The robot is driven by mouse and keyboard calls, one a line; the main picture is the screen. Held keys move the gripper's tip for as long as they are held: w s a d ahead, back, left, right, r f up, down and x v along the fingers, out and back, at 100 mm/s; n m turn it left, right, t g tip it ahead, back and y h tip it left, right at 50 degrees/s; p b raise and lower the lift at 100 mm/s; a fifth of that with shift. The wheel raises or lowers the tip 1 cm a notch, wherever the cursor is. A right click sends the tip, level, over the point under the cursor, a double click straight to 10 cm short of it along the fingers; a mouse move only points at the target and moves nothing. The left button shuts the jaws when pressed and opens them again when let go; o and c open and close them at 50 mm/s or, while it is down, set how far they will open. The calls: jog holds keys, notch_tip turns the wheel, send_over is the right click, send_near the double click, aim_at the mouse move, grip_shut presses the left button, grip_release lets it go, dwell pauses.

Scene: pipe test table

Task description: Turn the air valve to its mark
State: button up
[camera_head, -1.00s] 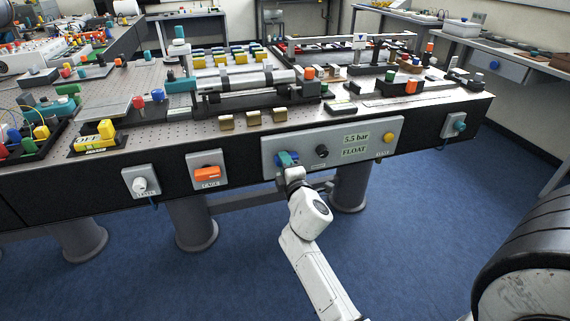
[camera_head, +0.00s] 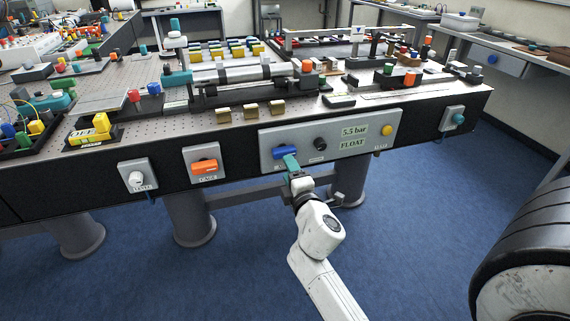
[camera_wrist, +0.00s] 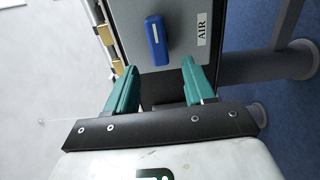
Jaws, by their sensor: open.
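The air valve is a blue bar handle (camera_head: 284,152) at the left end of a grey panel on the table's front. In the wrist view the blue handle (camera_wrist: 156,41) stands nearly upright in the picture, with a white AIR label (camera_wrist: 202,34) to its right. I cannot make out the mark. My gripper (camera_head: 291,163) is in front of the handle, its teal fingers partly covering the panel. In the wrist view my gripper (camera_wrist: 159,67) is open and empty. Its fingertips are spread to either side, and the handle appears beyond them, apart from both.
The grey panel (camera_head: 352,130) also carries a black knob (camera_head: 320,144), a yellow button (camera_head: 387,130) and signs reading 5.5 bar and FLOAT. An orange handle (camera_head: 204,167) and a white knob (camera_head: 136,177) are on boxes to the left. A teal knob (camera_head: 458,118) is at right.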

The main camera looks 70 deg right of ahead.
jog(key=shift+b+v, duration=0.3)
jog(key=shift+v, duration=1.7)
jog(key=s+a+f+m+g+y+p, duration=0.2)
jog(key=s+a+m+g+y+p, duration=0.1)
jog(key=a, duration=0.5)
jog(key=s+a+f+m+g+y+p, duration=0.2)
jog(key=a+y, duration=0.4)
jog(key=a, duration=0.3)
jog(key=s+a+f+m+g+y+p, duration=0.3)
jog(key=s+a+f+g+y+p, duration=0.1)
jog(key=a, duration=0.5)
jog(key=shift+s+f+m+g+y+p, duration=0.25)
jog(key=shift+s+g+p, duration=0.3)
jog(key=shift+s+g, duration=0.3)
